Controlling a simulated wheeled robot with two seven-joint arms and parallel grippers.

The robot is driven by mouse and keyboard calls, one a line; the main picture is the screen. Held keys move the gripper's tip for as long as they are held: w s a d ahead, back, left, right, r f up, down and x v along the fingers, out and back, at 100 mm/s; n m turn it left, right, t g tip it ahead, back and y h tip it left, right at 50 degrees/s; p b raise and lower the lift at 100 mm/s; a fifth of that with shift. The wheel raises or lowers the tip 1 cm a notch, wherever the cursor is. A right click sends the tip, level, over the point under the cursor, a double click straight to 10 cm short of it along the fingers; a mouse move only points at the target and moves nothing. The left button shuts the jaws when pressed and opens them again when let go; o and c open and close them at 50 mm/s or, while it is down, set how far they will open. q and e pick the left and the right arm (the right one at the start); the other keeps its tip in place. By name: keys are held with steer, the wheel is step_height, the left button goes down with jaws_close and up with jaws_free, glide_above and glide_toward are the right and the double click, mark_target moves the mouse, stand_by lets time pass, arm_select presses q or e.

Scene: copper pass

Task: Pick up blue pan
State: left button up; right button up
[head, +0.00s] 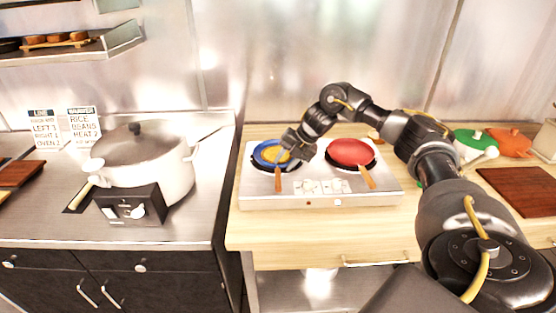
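The blue pan (260,157) sits on the left burner of a white two-burner cooktop (322,201). Its brown handle points toward the front. Something yellow shows inside the pan. My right arm reaches in from the right, and my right gripper (290,152) is over the right side of the blue pan, hiding part of it. The fingers are small and dark, so I cannot tell whether they are open, shut or touching the pan. My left gripper is not in view.
A red pan (350,152) sits on the right burner, close to my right arm. A large white lidded cooker (145,165) stands on the left counter. Green and orange lidded pots (512,143) and a brown board (522,190) are at the right. Bare wood lies before the cooktop.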

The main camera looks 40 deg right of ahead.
mark_target(281, 166)
steer(key=x, duration=0.3)
steer(key=shift+w, duration=0.2)
steer(key=shift+s, duration=0.1)
steer(key=shift+c, duration=0.3)
jaws_close()
